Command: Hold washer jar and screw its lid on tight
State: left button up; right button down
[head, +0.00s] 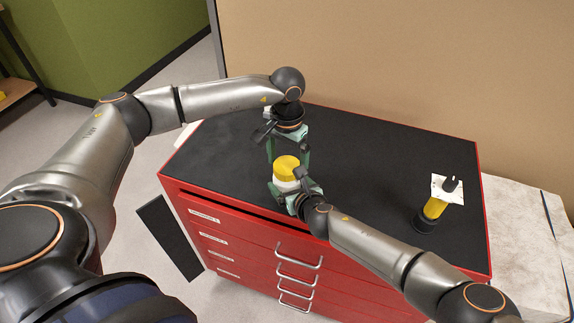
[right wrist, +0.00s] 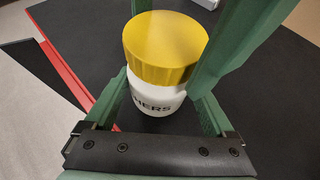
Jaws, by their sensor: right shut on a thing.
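The washer jar (head: 286,185) is white and stands upright near the front edge of the cabinet top. Its yellow lid (head: 286,166) sits on top; how tightly cannot be told. In the right wrist view, the jar body (right wrist: 150,97) shows part of a dark label, and the ribbed lid (right wrist: 165,50) looks level. My right gripper (head: 287,199) is shut on the jar body, low down from the front. My left gripper (head: 288,158) points down from above, open, its green fingers on either side of the lid. One of them shows large beside the lid in the right wrist view.
The red drawer cabinet has a black top (head: 385,165), mostly clear. A yellow cylinder on a black base (head: 433,210) stands at the right, by a white card with a dark object (head: 448,187). A pale stone-like surface (head: 525,230) lies beyond the right edge.

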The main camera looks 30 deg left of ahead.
aim_at(287, 165)
pick_arm(q)
jog(key=shift+r, duration=1.75)
